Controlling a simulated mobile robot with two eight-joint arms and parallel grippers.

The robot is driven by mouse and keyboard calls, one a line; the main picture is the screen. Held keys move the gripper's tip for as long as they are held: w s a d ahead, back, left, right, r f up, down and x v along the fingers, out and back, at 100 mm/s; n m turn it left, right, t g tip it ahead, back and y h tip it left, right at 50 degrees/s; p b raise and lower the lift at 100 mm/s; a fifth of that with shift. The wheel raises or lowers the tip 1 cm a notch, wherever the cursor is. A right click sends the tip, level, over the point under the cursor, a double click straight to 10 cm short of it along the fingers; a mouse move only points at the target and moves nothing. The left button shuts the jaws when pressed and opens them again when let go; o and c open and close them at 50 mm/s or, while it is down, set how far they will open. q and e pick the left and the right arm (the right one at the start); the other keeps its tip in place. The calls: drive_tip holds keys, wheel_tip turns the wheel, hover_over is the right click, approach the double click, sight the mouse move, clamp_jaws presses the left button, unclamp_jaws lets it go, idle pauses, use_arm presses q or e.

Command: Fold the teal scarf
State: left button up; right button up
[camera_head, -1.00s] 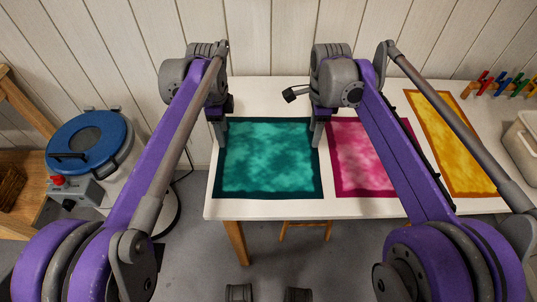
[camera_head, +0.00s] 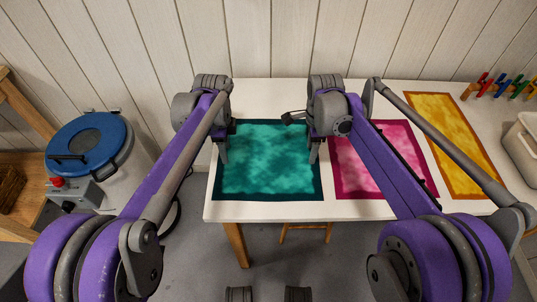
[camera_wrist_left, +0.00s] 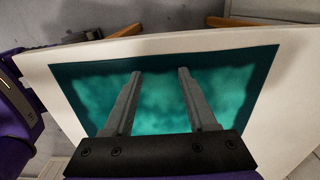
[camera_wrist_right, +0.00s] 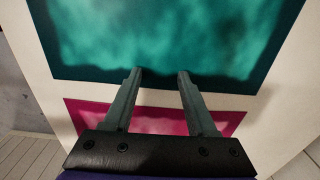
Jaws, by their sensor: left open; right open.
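The teal scarf (camera_head: 268,170) lies flat and spread out on the white table, with a dark teal border around a mottled lighter middle. My left gripper (camera_head: 222,160) is over the scarf's left edge. In the left wrist view its two fingers (camera_wrist_left: 160,72) are apart with nothing between them, above the scarf (camera_wrist_left: 235,85). My right gripper (camera_head: 314,160) is over the scarf's right edge. In the right wrist view its fingers (camera_wrist_right: 160,72) are apart and empty, with tips near the scarf's dark border (camera_wrist_right: 100,73). Whether either gripper touches the cloth is unclear.
A magenta scarf (camera_head: 375,165) lies flat just right of the teal one, and a yellow scarf (camera_head: 450,140) lies beyond it. A rack of coloured pieces (camera_head: 502,84) and a pale bin (camera_head: 525,145) stand at the right. A blue-lidded pot (camera_head: 85,142) stands left of the table.

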use_arm(q)
clamp_jaws()
use_arm(e)
clamp_jaws()
idle(0.4)
use_arm(q)
drive_tip(key=shift+r, duration=0.15)
use_arm(e)
drive_tip(key=shift+r, duration=0.1)
